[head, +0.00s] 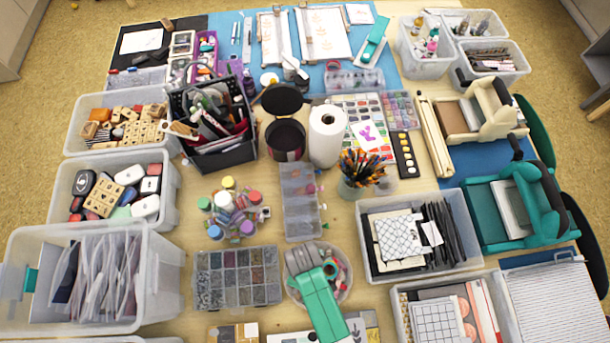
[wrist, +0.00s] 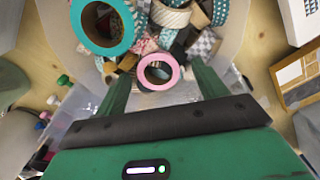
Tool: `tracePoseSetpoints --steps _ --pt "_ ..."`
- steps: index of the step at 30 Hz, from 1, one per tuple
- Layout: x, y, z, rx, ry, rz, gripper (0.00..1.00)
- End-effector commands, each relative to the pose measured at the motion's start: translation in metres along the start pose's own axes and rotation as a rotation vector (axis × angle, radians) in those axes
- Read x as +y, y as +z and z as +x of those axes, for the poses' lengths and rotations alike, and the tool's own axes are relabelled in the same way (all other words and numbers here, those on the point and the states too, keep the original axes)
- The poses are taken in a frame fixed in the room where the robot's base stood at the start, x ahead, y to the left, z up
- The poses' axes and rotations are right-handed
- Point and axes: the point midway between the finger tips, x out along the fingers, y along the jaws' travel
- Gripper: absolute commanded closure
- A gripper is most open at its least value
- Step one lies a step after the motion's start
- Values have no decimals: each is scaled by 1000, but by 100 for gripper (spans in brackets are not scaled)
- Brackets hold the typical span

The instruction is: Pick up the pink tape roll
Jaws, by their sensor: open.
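The pink tape roll (wrist: 146,77) shows in the wrist view as a pink ring with a pale inner band and an open centre. It lies on other tape rolls in a round translucent bowl (wrist: 235,75). My gripper (wrist: 160,74) is open, its green fingers to the left and right of the roll in the picture. I see no contact; the height gap is hard to judge. In the head view the bowl (head: 347,293) is partly hidden by my green arm, and I cannot make out the pink roll there.
A larger teal tape roll (wrist: 125,30) lies up and left of the pink one. Patterned rolls crowd the bowl behind it. In the head view, a compartment box (head: 238,278) stands left of the bowl, a clear case (head: 300,200) behind, and a bin (head: 365,235) to the right.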

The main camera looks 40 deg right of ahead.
Motion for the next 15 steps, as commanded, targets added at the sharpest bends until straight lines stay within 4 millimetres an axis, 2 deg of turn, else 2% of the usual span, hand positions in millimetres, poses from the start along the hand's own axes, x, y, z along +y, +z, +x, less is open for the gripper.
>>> tracePoseSetpoints --steps 7,8,12,15 --pt "0 0 3 1 1 0 29" --pt "0 0 3 1 1 0 33" --pt "0 0 3 1 1 0 60" --pt "0 0 3 1 1 0 76"
